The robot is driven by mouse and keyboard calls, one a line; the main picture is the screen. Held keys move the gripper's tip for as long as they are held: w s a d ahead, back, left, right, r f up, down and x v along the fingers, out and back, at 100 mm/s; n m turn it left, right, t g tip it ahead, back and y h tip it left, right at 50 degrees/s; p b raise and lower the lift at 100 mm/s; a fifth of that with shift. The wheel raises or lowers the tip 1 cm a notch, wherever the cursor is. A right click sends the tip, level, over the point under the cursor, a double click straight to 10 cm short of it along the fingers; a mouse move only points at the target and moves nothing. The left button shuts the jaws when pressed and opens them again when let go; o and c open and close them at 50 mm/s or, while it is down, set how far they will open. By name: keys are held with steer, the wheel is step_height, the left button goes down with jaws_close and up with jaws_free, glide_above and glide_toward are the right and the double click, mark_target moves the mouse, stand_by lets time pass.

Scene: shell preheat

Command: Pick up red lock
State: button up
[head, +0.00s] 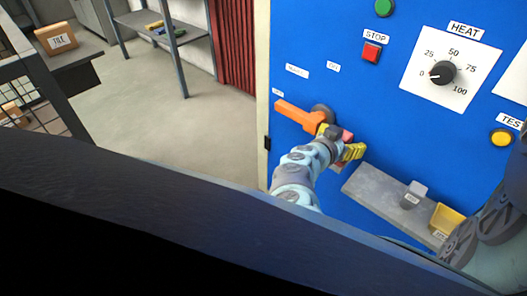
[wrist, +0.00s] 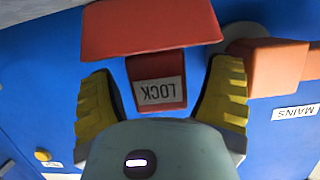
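The red lock (wrist: 157,92) shows in the wrist view, with an upside-down LOCK label on its narrow part and a wider red part above. My gripper (wrist: 165,70) has yellow ridged fingers, one on each side of the narrow part. Gaps show between the fingers and the lock, so the gripper looks open around it. In the head view, my gripper (head: 340,143) is at the blue panel beside the orange handle (head: 300,115). A little of the red lock (head: 347,136) shows between the yellow fingers; the rest is hidden.
The blue panel (head: 310,40) carries a red STOP button (head: 371,51), a HEAT dial (head: 442,73) and a yellow TEST button (head: 501,138). A grey ledge (head: 375,190) below holds a grey block (head: 414,194) and a yellow bin (head: 446,221). Open floor lies left.

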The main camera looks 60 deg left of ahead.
steer(key=c, duration=1.2)
steer(key=shift+c, duration=0.2)
